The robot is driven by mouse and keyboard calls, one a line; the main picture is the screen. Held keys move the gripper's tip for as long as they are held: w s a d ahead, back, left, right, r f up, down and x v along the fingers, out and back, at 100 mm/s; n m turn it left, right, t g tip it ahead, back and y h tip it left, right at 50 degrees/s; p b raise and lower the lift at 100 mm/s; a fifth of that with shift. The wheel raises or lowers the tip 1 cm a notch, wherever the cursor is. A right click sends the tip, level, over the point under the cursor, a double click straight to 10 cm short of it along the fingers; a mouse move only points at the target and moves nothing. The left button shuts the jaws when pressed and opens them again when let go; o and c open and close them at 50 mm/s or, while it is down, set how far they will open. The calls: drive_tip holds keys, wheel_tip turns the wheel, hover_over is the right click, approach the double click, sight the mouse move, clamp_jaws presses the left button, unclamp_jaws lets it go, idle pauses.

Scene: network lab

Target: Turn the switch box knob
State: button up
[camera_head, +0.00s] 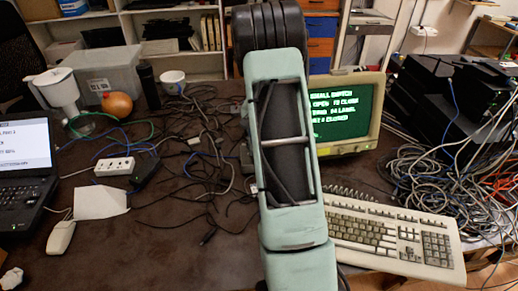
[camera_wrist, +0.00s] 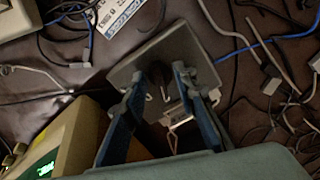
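In the wrist view a grey switch box (camera_wrist: 190,47) lies on the dark table with its flat face towards the camera. Its dark round knob (camera_wrist: 157,71) shows near the middle of that face. My gripper (camera_wrist: 158,76) is open, with one blue finger on each side of the knob in the picture. I cannot tell whether the fingertips touch the knob or how far above the box they are. In the head view my arm hides my gripper and most or all of the box.
A beige monitor (camera_head: 373,88) with green text stands right of my arm, and its corner also shows in the wrist view (camera_wrist: 77,130). A keyboard (camera_head: 390,236) lies in front of it. Loose cables (camera_head: 205,140) cover the table's middle. A printed label (camera_wrist: 120,14) lies beyond the box.

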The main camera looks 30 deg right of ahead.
wheel_tip(320, 180, up, 12)
idle(0.6)
drive_tip(key=shift+a, duration=0.1)
idle(0.4)
